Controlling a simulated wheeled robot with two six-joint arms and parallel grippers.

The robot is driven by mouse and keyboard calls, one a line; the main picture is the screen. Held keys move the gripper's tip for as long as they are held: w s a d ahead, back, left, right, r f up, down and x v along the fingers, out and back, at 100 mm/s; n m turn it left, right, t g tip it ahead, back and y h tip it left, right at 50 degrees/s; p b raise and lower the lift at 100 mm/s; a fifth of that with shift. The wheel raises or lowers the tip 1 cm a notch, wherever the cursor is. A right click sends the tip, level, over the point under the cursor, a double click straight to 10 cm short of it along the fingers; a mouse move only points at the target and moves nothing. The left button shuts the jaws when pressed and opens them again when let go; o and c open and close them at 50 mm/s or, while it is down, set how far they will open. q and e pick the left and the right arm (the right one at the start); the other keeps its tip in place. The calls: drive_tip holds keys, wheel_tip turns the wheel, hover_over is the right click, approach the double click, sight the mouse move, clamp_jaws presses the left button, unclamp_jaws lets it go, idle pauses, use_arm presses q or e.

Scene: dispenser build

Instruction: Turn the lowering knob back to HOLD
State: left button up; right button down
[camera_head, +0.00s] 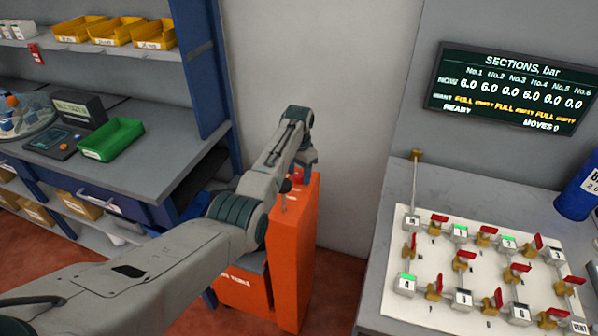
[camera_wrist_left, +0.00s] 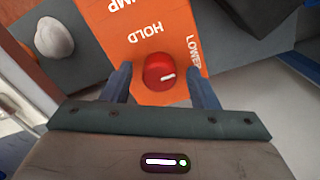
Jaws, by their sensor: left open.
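The round red lowering knob (camera_wrist_left: 159,71) shows in the left wrist view on the orange face of a cabinet (camera_wrist_left: 150,15). A short white mark lies on the lower right part of its face. The word HOLD is printed above the knob, LOWER to its right, and a partly cut-off word ending in UMP farther up. My left gripper (camera_wrist_left: 157,78) is open, with one blue-grey finger on each side of the knob and visible gaps between. My right gripper is not in view.
A bench on the right carries a white valve board (camera_head: 450,285) with red-handled valves, below a wall display (camera_head: 512,88) reading READY. A blue container (camera_head: 578,190) stands at the right edge. A shelf bench with a green bin (camera_head: 111,139) is on the left.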

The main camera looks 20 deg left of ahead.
use_arm(q)
drive_tip(key=shift+c, duration=0.8)
drive_tip(key=shift+d, duration=0.1)
drive_tip(key=c, duration=0.8)
drive_tip(key=shift+r+n+p, duration=0.1)
drive_tip(key=shift+n+p, duration=0.3)
drive_tip(key=shift+n, duration=0.2)
drive_tip(key=n+p, duration=0.2)
drive_tip(key=n, duration=0.3)
drive_tip(key=n+p, duration=0.1)
drive_tip(key=n, duration=0.2)
drive_tip(key=shift+n, duration=0.3)
drive_tip(key=shift+n+p, duration=0.35)
drive_tip(key=shift+n, duration=0.65)
drive_tip(key=n, duration=0.2)
drive_tip(key=shift+n, duration=0.3)
drive_tip(key=shift+n+p, duration=0.5)
drive_tip(key=shift+n, duration=1.3)
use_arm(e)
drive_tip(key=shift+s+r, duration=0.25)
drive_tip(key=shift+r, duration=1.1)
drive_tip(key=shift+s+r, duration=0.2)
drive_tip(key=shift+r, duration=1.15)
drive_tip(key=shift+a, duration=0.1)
